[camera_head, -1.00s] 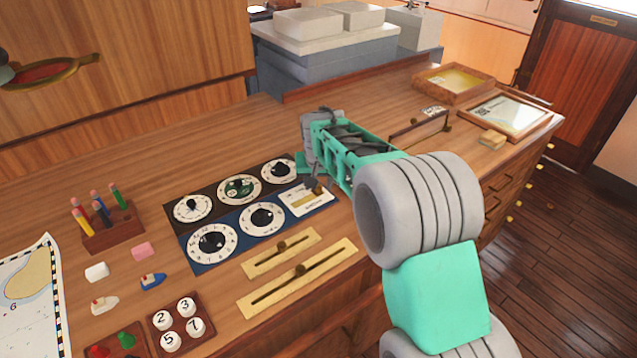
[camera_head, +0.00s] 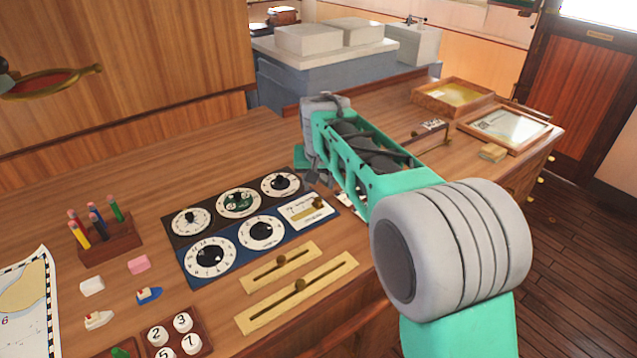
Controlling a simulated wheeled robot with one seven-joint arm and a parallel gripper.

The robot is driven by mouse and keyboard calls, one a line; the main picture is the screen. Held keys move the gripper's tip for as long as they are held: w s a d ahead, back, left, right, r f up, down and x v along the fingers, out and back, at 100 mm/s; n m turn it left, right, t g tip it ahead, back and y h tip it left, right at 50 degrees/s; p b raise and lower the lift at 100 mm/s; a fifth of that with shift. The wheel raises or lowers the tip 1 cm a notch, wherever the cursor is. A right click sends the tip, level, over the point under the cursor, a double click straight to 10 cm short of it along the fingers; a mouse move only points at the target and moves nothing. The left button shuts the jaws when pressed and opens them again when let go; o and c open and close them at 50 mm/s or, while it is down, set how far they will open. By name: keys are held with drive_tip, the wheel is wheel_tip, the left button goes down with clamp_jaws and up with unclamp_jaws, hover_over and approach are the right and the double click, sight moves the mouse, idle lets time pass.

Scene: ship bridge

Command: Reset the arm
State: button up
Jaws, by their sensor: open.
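My green and grey arm reaches in from the lower right over the wooden desk (camera_head: 130,190). My gripper (camera_head: 312,178) is at the far end of the arm, a little above the desk, just beyond the right end of the dial panel (camera_head: 226,228). Its dark fingers are small and partly hidden by the forearm. It is open, and I see nothing held in it.
Two brass slider plates (camera_head: 297,292) lie in front of the panel. A pencil holder (camera_head: 106,238), erasers, toy boats and a numbered button box (camera_head: 178,336) are at the left. A framed picture (camera_head: 508,128) and a wooden tray (camera_head: 452,96) are at the back right.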

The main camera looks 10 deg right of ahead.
drive_tip(key=s+d+f, duration=0.2)
drive_tip(key=s, duration=1.2)
drive_tip(key=s+d+f+n, duration=0.1)
drive_tip(key=s+d+f, duration=0.1)
drive_tip(key=s, duration=1.1)
drive_tip(key=shift+s+d+n+g+y, duration=0.3)
drive_tip(key=shift+s+g, duration=0.1)
idle(0.9)
